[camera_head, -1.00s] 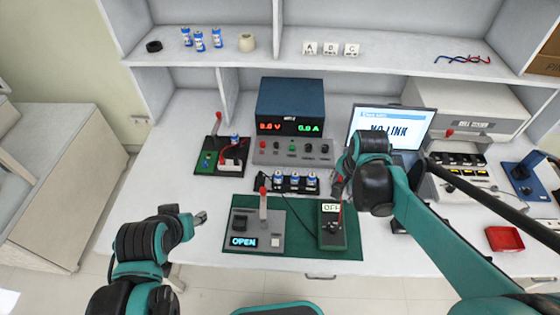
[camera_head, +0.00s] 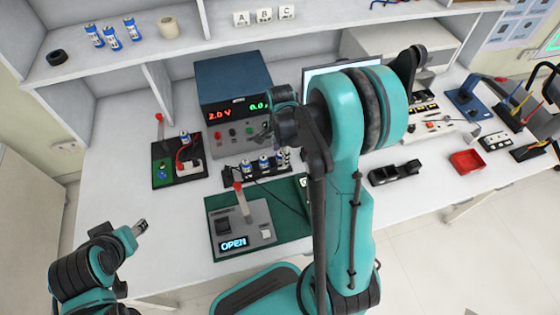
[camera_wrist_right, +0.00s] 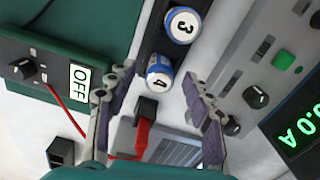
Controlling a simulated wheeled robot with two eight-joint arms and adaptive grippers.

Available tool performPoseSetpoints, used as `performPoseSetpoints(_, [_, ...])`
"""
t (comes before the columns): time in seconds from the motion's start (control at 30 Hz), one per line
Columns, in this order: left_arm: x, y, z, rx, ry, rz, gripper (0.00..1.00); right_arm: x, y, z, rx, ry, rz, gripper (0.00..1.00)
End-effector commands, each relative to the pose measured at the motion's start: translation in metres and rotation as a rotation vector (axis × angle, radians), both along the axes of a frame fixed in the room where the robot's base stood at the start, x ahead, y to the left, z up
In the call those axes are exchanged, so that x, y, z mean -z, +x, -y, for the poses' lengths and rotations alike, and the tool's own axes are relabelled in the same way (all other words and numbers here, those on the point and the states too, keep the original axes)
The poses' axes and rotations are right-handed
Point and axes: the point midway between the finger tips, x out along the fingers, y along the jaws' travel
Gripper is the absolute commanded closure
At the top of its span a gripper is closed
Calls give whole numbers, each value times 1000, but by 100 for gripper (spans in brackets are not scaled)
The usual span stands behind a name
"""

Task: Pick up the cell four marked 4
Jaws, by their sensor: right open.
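The cell marked 4 (camera_wrist_right: 160,80) is a blue and white cylinder standing at the end of a black holder (camera_wrist_right: 150,42), beside the cell marked 3 (camera_wrist_right: 182,25), in the right wrist view.
The blue power supply (camera_head: 233,80) stands behind the holder. A lever switch box reading OPEN (camera_head: 238,225) sits on a green mat in front. Spare cells (camera_head: 112,37) stand on the shelf.

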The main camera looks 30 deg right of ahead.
Motion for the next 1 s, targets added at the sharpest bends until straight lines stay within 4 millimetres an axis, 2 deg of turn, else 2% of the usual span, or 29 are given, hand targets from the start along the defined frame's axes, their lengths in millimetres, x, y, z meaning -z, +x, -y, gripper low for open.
performPoseSetpoints(0.03, [7, 0, 0, 0, 0, 0, 54, 11, 0, 0, -1, 0, 0, 49])
performPoseSetpoints(0.1, [9, 0, 0, 0, 0, 0, 54, 17, 0, -1, -1, 0, 0, 49])
performPoseSetpoints(0.3, [7, 0, 0, 0, 0, 0, 54, 16, 0, -1, -1, 0, 0, 49])
performPoseSetpoints(0.33, [7, 0, 0, 0, 0, 0, 54, 15, 0, -1, -1, 0, 0, 51])
performPoseSetpoints(0.5, [7, 0, 0, 0, 0, 0, 54, 15, 0, -1, -1, 0, 0, 96])
performPoseSetpoints(0.53, [7, 0, 0, 0, 0, 0, 54, 15, 0, -1, -1, 0, 0, 100])
performPoseSetpoints(0.83, [6, 0, 0, 0, 0, 0, 54, 15, 0, -1, -1, 0, 0, 100])
performPoseSetpoints(1.0, [1, 0, 0, 0, 0, 0, 54, 4, 0, -1, -1, 0, 0, 100])
